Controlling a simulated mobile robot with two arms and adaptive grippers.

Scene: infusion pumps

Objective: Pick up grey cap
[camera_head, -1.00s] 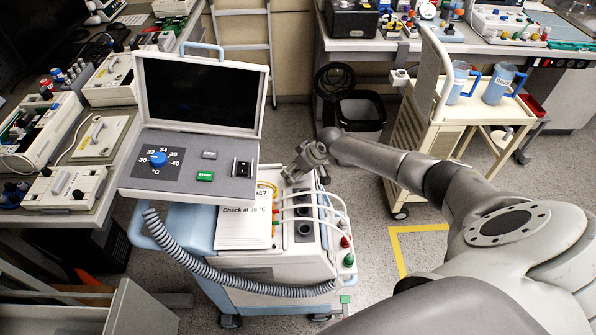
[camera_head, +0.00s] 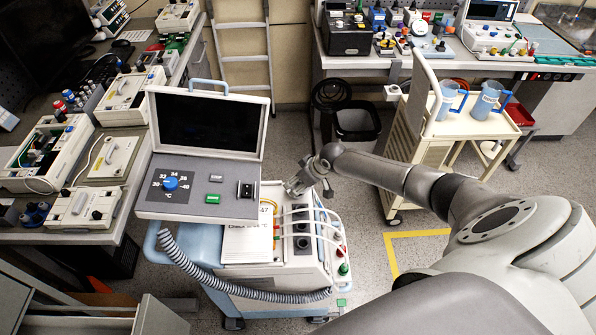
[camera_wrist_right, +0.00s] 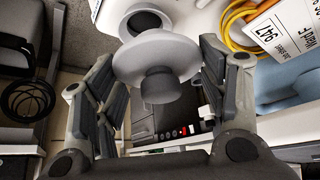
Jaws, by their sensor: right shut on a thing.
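The grey cap (camera_wrist_right: 157,62) shows in the right wrist view as a round flanged disc with a darker stub towards me. It sits between the two fingers of my right gripper (camera_wrist_right: 158,75), which is shut on it. A pale round part shows just behind the cap; I cannot tell whether it belongs to the cap or the cart. In the head view my right gripper (camera_head: 301,183) is at the back right edge of the pump cart (camera_head: 290,272). The cap cannot be made out there. My left gripper is not in view.
The cart carries a tilted screen console (camera_head: 200,160), a paper sheet (camera_head: 248,238), pale hoses, and red and green caps (camera_head: 343,267) at its right edge. A trolley (camera_head: 419,140) with jugs (camera_head: 487,100) stands behind my right arm.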

